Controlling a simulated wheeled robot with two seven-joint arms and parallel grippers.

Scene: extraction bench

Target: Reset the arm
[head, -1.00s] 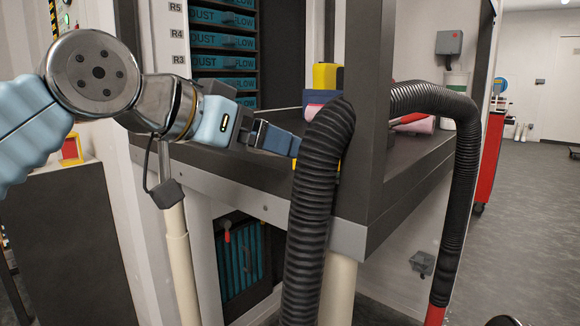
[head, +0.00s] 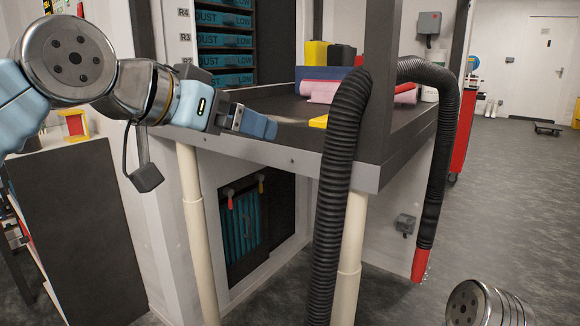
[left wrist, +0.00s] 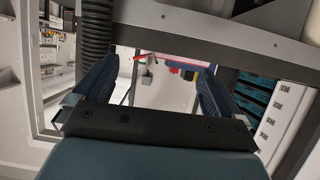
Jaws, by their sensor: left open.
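The black ribbed hose (head: 345,190) drapes over the bench frame. Its right side hangs down to a red end (head: 419,265) above the floor. The hose also shows in the left wrist view (left wrist: 97,35), behind the left finger. My left gripper (head: 262,127) is by the front edge of the bench, left of the hose with a gap between them in the head view. Its blue fingers (left wrist: 155,82) are spread apart with nothing between them. My right gripper is out of view; only a round metal part of what looks like my right arm shows at the lower right.
The grey bench (head: 280,155) carries a pink roll (head: 320,92), a yellow block (head: 316,53) and a black block. A rack of teal drawers (head: 223,40) stands behind. A dark cabinet (head: 80,225) is at left. Floor on the right is mostly clear.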

